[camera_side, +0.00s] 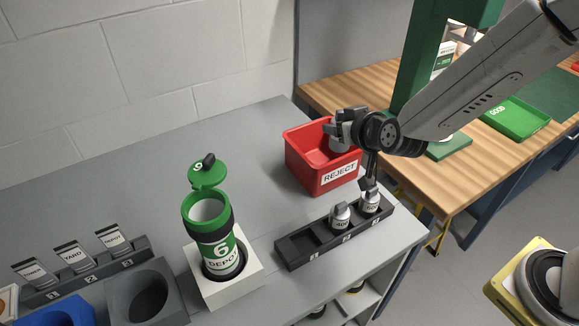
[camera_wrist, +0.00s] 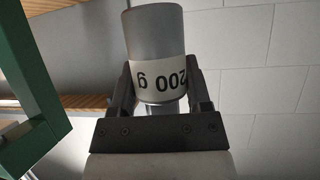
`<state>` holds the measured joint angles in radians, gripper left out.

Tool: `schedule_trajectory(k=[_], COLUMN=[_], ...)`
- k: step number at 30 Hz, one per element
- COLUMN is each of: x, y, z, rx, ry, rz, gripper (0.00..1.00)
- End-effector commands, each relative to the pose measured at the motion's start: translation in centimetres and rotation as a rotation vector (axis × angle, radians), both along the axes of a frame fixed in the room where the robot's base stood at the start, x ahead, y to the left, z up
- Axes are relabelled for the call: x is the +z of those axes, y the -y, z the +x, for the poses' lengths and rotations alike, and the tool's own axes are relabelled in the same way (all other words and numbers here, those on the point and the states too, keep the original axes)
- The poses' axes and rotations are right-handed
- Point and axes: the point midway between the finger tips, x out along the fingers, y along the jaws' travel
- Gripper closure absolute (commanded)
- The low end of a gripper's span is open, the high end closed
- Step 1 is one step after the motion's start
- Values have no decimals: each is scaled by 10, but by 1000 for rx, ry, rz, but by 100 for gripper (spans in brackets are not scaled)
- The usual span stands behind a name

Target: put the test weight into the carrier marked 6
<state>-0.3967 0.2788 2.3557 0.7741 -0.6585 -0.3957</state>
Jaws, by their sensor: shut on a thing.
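My gripper (camera_wrist: 162,95) is shut on the test weight (camera_wrist: 157,45), a grey cylinder with a white "200 g" label that reads upside down in the wrist view. In the side view my arm's end is by the red bin and the rack's right end; the fingers are too small there to judge clearance. The carrier marked 6 (camera_side: 220,252), green and labelled DEPOT, stands upright in a white block (camera_side: 229,289), left of my arm. Its lid (camera_side: 207,175) is open and its mouth is uncovered.
A dark rack (camera_side: 296,247) has weights at its middle and right places; its left place is empty. The red REJECT bin (camera_side: 309,173) stands behind it. A grey holder (camera_side: 148,296) and a label stand (camera_side: 138,258) are at left. Bare table lies behind the carrier.

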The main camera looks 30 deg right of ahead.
Motion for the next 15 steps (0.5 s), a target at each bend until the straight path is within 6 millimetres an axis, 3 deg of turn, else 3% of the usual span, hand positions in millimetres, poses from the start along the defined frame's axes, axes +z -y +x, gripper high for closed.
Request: schedule_trajectory(k=[3,8,11,15], x=[16,39,52,67], y=[21,38,36,17], z=[10,22,29,38], rx=[-36,-44,-12,71], ry=[4,6,4,4], rz=[3,3,2,2], gripper=[100,100,100,100])
